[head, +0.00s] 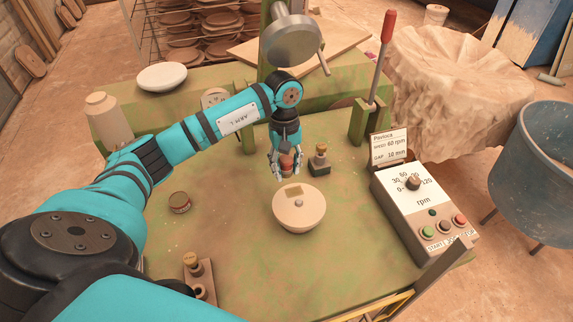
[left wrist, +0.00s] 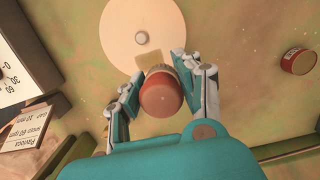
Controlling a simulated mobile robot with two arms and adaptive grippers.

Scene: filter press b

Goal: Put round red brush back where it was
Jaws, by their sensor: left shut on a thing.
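My left gripper (head: 287,170) is shut on the round red brush (head: 286,161), above the green table just behind the pale round disc (head: 299,212). In the left wrist view the brush (left wrist: 160,97) shows its round red end between the two fingers (left wrist: 160,88), with a pale band beyond it. Its far end is hidden. A small block with two positions (head: 199,279) stands at the front left; one holds a wooden-topped piece and the other shows a round opening. Another dark block (head: 320,168) with a wooden-topped piece stands right of the gripper. My right gripper is out of view.
A small red tin (head: 180,203) stands left of the disc. A tan patch (head: 293,190) lies on the disc's back edge. The rpm control box (head: 424,213) and red-handled lever (head: 381,60) are on the right. The table's front middle is clear.

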